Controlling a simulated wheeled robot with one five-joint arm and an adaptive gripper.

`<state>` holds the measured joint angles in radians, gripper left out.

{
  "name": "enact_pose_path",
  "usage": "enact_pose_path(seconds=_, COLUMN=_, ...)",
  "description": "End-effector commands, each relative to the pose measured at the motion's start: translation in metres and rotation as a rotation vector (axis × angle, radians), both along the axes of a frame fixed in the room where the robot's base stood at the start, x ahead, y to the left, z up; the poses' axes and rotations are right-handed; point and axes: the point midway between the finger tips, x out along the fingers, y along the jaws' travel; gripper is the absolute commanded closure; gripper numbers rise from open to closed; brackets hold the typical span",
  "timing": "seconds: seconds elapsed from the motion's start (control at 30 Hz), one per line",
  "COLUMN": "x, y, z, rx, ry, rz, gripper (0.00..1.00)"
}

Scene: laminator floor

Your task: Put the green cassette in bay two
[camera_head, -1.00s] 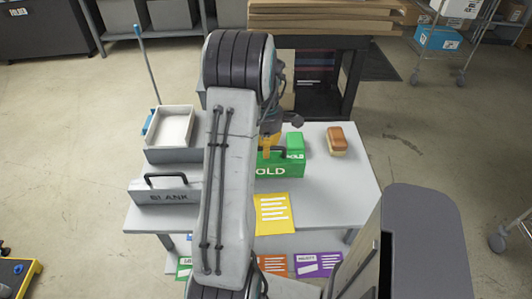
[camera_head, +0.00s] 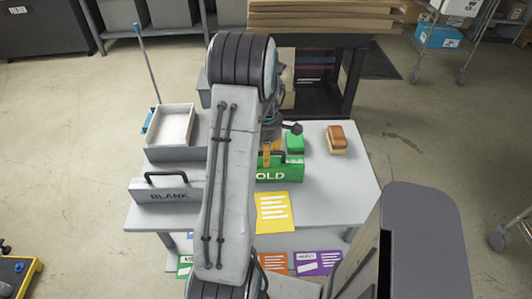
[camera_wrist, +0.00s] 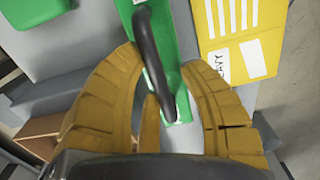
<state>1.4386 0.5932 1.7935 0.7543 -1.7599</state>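The green cassette (camera_head: 280,173) stands on the grey table, with a black handle on top and the letters "OLD" showing; its left end is hidden behind my arm. In the wrist view, the cassette (camera_wrist: 176,45) lies under my gripper (camera_wrist: 160,65). My yellow fingers are spread on either side of its black handle (camera_wrist: 146,45), with a gap visible between them. In the head view, my gripper (camera_head: 267,155) is at the cassette's top, partly hidden by my arm. No bay marked two can be made out.
A grey BLANK cassette (camera_head: 166,193) and a white tray (camera_head: 172,126) are on the left. A small green block (camera_head: 295,142) and a brown-and-cream block (camera_head: 337,139) sit behind and right. A yellow card (camera_head: 272,212) lies in front. A dark machine (camera_head: 358,75) stands behind the table.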

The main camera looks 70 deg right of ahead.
Motion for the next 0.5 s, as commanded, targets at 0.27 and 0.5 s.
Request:
enact_pose_path(seconds=0.27, x=0.0000, y=0.0004, z=0.0000, rx=0.001, ry=0.000, rz=0.000, gripper=0.59)
enact_pose_path(seconds=0.5, x=0.0000, y=-0.0004, z=0.0035, rx=-0.002, ry=-0.001, rz=0.000, gripper=0.59)
